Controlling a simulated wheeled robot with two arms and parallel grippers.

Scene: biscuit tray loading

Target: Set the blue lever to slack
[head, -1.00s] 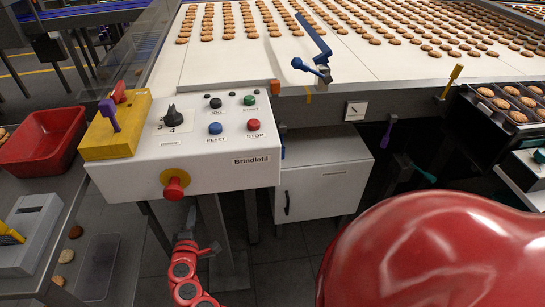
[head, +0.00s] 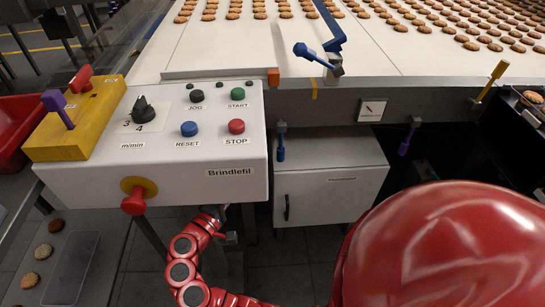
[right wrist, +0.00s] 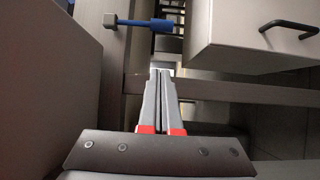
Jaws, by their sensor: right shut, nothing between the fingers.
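A small blue lever (head: 281,148) hangs straight down from a grey pivot under the conveyor's front edge, above the white cabinet's left part. In the right wrist view the blue lever (right wrist: 150,24) lies sideways at the top left, with its grey pivot at the left end. My right gripper (right wrist: 160,73) is shut and empty, below the lever in that view and apart from it. In the head view my red arm reaches up below the control panel; its gripper is mostly hidden there. Another blue-handled lever (head: 314,55) stands on the conveyor edge. No slack marking is legible. My left gripper is not in view.
The white control panel (head: 210,183) overhangs on the left. The white cabinet (head: 335,195) with a dark handle stands beneath the conveyor; it also shows in the right wrist view (right wrist: 240,45). A purple lever (head: 408,138) and a yellow lever (head: 492,80) are further right.

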